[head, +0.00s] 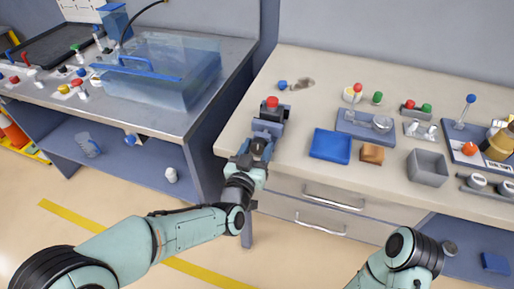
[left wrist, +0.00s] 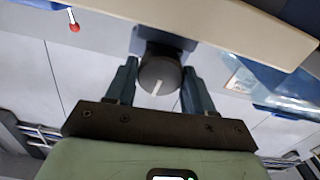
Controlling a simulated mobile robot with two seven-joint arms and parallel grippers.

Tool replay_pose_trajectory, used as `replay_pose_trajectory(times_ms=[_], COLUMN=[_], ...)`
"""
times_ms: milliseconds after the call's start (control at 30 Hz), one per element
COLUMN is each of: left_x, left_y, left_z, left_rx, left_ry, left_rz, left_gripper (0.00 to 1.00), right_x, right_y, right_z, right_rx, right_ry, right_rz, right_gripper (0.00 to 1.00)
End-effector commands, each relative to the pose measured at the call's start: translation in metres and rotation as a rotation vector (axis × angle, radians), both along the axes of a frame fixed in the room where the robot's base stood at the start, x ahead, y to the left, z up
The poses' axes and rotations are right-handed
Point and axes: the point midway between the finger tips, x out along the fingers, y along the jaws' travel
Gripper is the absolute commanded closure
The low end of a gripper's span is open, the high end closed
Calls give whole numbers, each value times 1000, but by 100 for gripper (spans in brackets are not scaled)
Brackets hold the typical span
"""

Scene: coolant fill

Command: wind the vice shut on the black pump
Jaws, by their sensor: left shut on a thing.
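The vice (head: 268,127) is a blue-grey block at the left front edge of the right bench. A dark pump with a red top (head: 271,103) stands at the vice; whether the jaws touch it I cannot tell. My left gripper (head: 258,150) is at the vice's front, past the bench edge. In the left wrist view its two fingers (left wrist: 158,88) are shut on the round dark vice knob (left wrist: 158,72), one on each side. The knob's face has a pale line, nearly upright and slightly tilted. My right arm shows at the lower right, but its gripper is not visible.
A blue tray (head: 330,146), a brown block (head: 372,154) and a grey open bin (head: 428,168) stand right of the vice. A blue-capped item (head: 283,85) lies behind it near a dark stain. A clear blue tank (head: 170,75) stands on the left bench.

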Motion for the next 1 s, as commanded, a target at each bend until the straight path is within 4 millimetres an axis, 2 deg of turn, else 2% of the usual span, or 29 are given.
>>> replay_pose_trajectory(times_ms=[1000], left_x=[-1], left_y=[-4], left_z=[1], left_rx=[883], left_ry=[-291], left_rz=[-1], left_gripper=[78], right_x=[-35], right_y=[15], right_z=[33], right_rx=[43], right_ry=[97], right_rz=[40], right_gripper=[4])
